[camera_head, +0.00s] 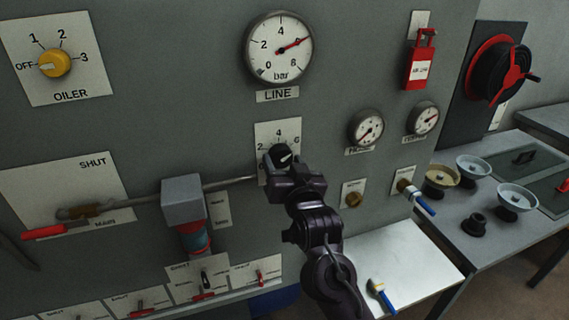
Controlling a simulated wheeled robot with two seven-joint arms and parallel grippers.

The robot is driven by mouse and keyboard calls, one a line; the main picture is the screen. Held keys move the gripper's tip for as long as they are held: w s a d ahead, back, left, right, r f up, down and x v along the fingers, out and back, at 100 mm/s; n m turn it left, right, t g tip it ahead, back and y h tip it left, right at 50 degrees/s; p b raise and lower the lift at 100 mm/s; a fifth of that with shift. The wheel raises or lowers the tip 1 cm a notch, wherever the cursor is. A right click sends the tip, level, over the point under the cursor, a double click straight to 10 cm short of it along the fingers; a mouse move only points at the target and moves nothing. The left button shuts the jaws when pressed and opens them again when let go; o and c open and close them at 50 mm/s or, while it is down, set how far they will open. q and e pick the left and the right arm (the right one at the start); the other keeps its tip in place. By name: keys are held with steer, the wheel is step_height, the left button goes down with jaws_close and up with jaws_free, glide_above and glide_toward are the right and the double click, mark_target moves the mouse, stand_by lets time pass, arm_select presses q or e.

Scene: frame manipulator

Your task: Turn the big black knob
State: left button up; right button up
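The big black knob (281,155) sits on a white dial plate (291,132) in the middle of the grey panel, below the LINE gauge. Its white pointer mark points up and to the right, and the plate's numbers 2, 4 and 6 show around it. My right gripper (281,168) is right at the knob, reaching up from below. Its body covers the lower part of the knob and plate. The fingers are dark against the dark knob, so their opening and contact are unclear. I do not make out my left gripper.
The LINE gauge (279,48) reads about 6 bar. A pipe (230,183) and grey box (183,200) lie left of my gripper. Small gauges (366,127), a brass knob (353,194) and a blue-handled valve (416,197) lie right. A white shelf (405,265) stands below.

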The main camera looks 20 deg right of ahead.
steer(key=c, duration=0.6)
steer(key=shift+c, duration=0.2)
steer(key=shift+r+n+p, duration=0.1)
steer(key=shift+n+p, duration=1.05)
steer(key=shift+n, duration=0.15)
steer(key=n+p, duration=0.1)
steer(key=n, duration=0.1)
steer(key=shift+n+p, duration=0.35)
steer(key=shift+n, duration=0.05)
steer(key=n+p, duration=0.2)
steer(key=n, duration=0.1)
steer(key=shift+d+n, duration=0.1)
steer(key=shift+n, duration=0.2)
steer(key=shift+n+t+p, duration=0.3)
steer(key=shift+n+p, duration=0.35)
steer(key=shift+n, duration=0.85)
